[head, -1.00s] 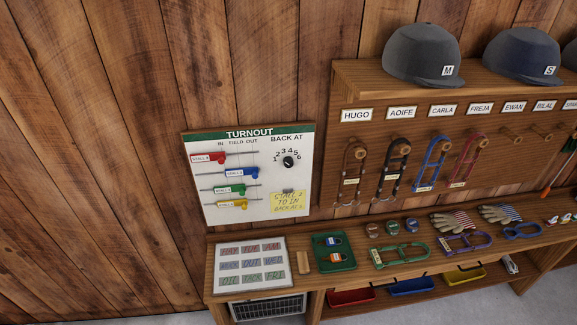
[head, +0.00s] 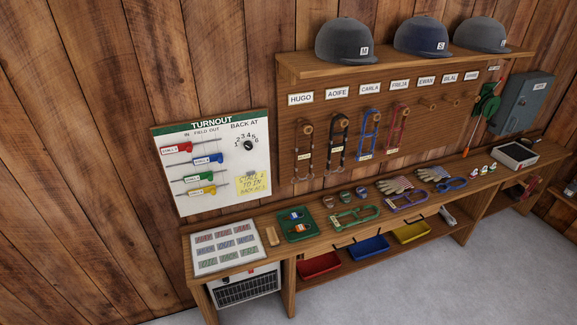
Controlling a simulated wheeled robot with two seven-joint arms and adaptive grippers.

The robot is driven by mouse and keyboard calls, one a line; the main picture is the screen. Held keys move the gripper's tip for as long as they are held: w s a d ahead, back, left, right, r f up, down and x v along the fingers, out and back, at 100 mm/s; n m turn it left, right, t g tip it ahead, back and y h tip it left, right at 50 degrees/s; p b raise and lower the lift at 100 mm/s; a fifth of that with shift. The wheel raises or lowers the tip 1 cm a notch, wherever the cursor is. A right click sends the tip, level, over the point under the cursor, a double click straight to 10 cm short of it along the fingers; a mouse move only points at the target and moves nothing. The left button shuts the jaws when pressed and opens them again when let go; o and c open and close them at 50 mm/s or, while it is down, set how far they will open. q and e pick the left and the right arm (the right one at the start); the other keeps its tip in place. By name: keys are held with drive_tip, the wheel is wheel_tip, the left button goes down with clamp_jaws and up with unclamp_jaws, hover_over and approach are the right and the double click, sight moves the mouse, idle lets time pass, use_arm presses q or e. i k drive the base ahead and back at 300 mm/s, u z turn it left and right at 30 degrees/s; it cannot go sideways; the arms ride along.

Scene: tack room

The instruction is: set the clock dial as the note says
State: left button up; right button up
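The clock dial (head: 248,144) is a small black knob under the words BACK AT on the white turnout board (head: 222,202). The numbers 1 to 6 arc around its top; its pointer direction is too small to tell. A yellow note (head: 252,184) is on the board below the dial. It reads roughly "STALL 2 TO IN, BACK AT" and a digit I cannot read surely. Left of the dial, red (head: 178,149), blue (head: 208,159), green (head: 198,178) and yellow (head: 202,191) stall sliders sit on rails. Neither gripper is in view.
A wooden bench (head: 340,222) runs below the board, holding a label panel (head: 225,246), a green tray (head: 297,238), gloves (head: 395,184) and bits of tack. Halters hang from named hooks to the right, under a shelf (head: 400,60) of helmets. Grey floor (head: 440,280) is open in front.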

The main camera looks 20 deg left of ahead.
sight(248, 145)
drive_tip(key=u, duration=0.85)
drive_tip(key=k, duration=0.2)
drive_tip(key=z, duration=1.85)
drive_tip(key=i, duration=1.05)
drive_tip(key=u, duration=0.75)
drive_tip(key=i, duration=0.75)
drive_tip(key=u, duration=0.85)
